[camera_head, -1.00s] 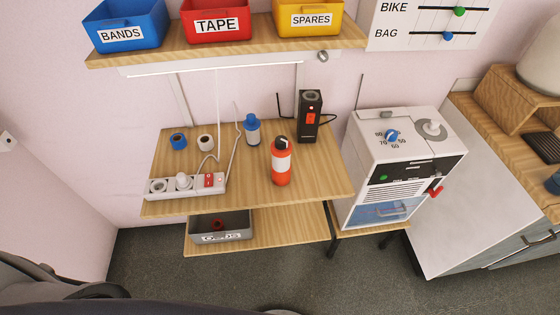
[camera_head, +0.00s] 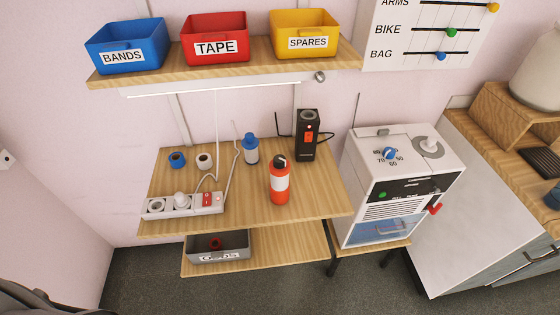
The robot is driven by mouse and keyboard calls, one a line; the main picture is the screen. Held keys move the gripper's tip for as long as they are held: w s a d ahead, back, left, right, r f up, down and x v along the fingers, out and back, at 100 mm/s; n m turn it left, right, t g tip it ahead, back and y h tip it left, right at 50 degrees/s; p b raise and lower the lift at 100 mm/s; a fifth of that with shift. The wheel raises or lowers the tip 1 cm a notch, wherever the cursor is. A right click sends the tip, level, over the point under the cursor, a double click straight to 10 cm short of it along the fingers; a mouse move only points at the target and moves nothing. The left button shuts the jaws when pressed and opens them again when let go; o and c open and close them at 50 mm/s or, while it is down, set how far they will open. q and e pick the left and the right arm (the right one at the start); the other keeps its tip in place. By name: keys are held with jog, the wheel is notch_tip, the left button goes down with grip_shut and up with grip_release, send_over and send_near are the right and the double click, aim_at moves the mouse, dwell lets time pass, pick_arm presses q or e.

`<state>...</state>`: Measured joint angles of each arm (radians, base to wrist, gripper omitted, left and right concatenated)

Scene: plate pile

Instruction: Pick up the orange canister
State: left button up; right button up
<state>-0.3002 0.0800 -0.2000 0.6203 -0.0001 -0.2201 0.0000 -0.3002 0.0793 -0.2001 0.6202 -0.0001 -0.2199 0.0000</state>
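The orange canister (camera_head: 279,182) stands upright on the wooden table (camera_head: 230,213), right of the middle. It has a white band and a dark cap. Nothing touches it. Neither of my grippers is in the head view.
A power strip (camera_head: 182,204) with a cable lies left. A blue-capped bottle (camera_head: 251,152) and a black device (camera_head: 306,138) stand behind the canister. A white machine (camera_head: 400,180) stands right. A shelf (camera_head: 225,68) with blue, red and yellow bins hangs above. A grey tray (camera_head: 218,249) sits below.

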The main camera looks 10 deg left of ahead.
dwell(0.4)
pick_arm(q)
jog(key=o, duration=0.8)
jog(key=shift+c, duration=0.2)
jog(key=n+t+h, duration=0.3)
jog(key=t+h, duration=0.2)
jog(key=t, duration=0.9)
send_near(275, 196)
jog(key=s+a+f, duration=0.4)
jog(key=s+f, duration=0.1)
jog(key=f, duration=0.3)
notch_tip(275, 196, up, 6)
jog(key=w+d+m+t+h, duration=0.1)
jog(key=w+d+m+h, duration=0.1)
jog(key=m, duration=0.2)
jog(key=x, duration=1.6)
jog(key=shift+w+a+r, duration=0.1)
jog(key=shift+w+r, duration=0.1)
jog(key=shift+r, duration=0.15)
